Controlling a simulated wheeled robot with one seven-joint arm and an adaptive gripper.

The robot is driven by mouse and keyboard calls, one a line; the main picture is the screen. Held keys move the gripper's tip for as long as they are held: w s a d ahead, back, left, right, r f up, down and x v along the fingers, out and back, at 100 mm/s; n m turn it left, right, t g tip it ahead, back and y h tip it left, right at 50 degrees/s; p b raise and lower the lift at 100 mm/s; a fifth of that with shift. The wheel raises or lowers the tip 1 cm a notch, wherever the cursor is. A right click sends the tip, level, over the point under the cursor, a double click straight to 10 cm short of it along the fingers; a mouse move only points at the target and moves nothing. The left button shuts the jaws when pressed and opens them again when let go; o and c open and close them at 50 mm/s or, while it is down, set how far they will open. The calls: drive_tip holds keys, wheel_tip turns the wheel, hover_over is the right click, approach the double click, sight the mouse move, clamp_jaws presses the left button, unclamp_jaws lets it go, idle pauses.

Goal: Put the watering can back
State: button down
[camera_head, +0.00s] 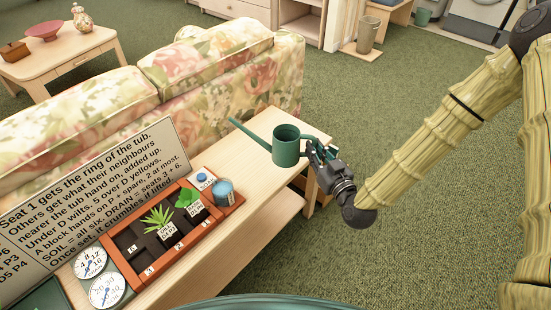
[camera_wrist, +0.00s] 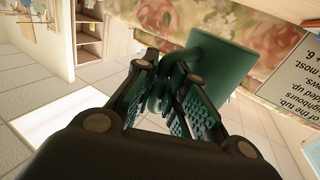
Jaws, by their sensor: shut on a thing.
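A dark green watering can (camera_head: 286,146) with a long spout pointing left is at the right end of the narrow wooden table (camera_head: 262,196) behind the sofa. My gripper (camera_head: 316,152) is shut on its handle from the right. In the wrist view the green can (camera_wrist: 222,62) is just past the fingers (camera_wrist: 172,95), which close around its handle. The can looks upright in the head view. I cannot tell whether its base touches the table top or hangs just above it.
A floral sofa (camera_head: 200,75) stands behind. Carpet at right is clear.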

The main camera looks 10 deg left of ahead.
sight(297, 161)
drive_tip(key=a+f+n+y+b, duration=0.1)
drive_tip(key=a+f+g+y+b, duration=0.1)
drive_tip(key=a, duration=0.1)
drive_tip(key=a+f+n+g+y+b, duration=0.1)
drive_tip(key=a+f+b, duration=0.1)
drive_tip(key=shift+s+n, duration=0.3)
drive_tip(key=shift+s, duration=0.1)
drive_tip(key=shift+w+a+f+g, duration=0.1)
drive_tip(key=shift+w+g, duration=0.05)
drive_tip(key=shift+g, duration=0.15)
drive_tip(key=w, duration=0.5)
drive_tip(key=w+f+b, duration=0.1)
drive_tip(key=w, duration=0.4)
drive_tip(key=w+b, duration=0.1)
drive_tip(key=w, duration=0.4)
drive_tip(key=shift+w+d+f, duration=0.2)
drive_tip(key=shift+w+d, duration=0.1)
drive_tip(key=shift+f+b, duration=0.35)
drive_tip(key=shift+f, duration=1.4)
drive_tip(key=shift+f, duration=0.15)
drive_tip(key=c, duration=1.5)
unclamp_jaws()
drive_tip(key=shift+o, duration=0.2)
